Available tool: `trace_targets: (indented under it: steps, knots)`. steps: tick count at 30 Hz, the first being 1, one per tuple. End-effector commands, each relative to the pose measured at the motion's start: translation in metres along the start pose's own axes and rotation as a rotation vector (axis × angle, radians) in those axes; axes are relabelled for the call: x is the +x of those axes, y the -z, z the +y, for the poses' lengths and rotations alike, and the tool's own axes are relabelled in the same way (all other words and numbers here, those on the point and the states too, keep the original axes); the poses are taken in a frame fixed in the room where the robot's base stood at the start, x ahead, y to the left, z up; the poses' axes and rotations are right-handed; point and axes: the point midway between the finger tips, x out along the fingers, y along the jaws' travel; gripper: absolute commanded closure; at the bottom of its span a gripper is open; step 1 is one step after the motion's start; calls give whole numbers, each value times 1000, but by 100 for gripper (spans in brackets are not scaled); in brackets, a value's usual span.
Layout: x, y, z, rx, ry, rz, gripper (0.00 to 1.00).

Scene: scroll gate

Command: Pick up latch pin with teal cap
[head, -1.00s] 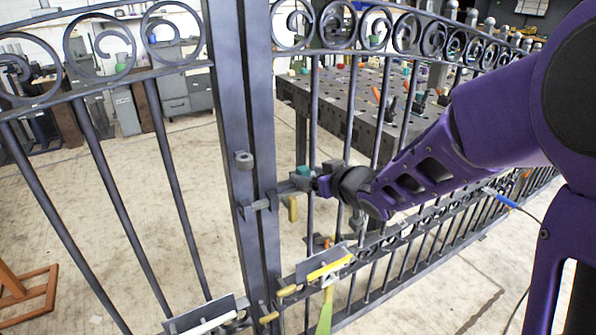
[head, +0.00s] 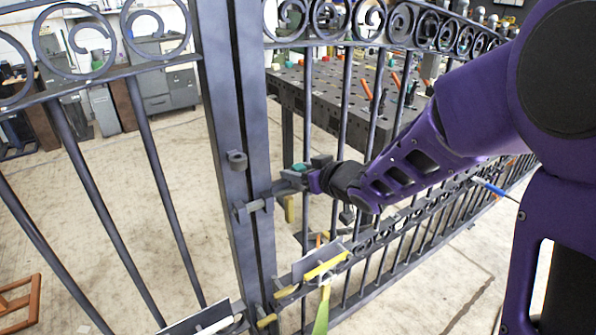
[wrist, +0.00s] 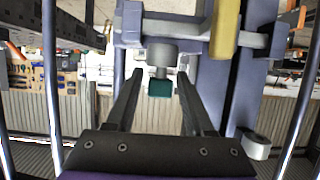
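The latch pin's teal cap (head: 300,167) shows at the gate's middle post, beside my gripper. In the wrist view the teal cap (wrist: 160,89) lies between my two fingers, joined to a grey cylindrical part (wrist: 161,53). My gripper (head: 290,178) reaches in from the right; in the wrist view my gripper (wrist: 160,80) is open, with a finger on each side of the cap and a visible gap to each. The rest of the pin is hidden or too small to tell.
The dark gate post (head: 228,110) carries a ring bracket (head: 237,160) and a horizontal bolt (head: 254,206). A yellow handle (wrist: 226,28) is close to the fingers. Gate bars (head: 337,140) stand around my arm. A dark perforated table (head: 325,95) stands behind the gate.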

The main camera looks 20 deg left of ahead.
Motion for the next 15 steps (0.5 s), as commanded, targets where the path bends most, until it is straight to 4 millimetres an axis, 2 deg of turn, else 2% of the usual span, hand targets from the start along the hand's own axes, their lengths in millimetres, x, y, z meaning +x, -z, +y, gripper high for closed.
trace_targets:
  steps: [1,8,15]
  knots:
    - [0,0,0,0,0,0,58]
    - [0,0,0,0,0,0,99]
    - [0,0,0,0,0,1,100]
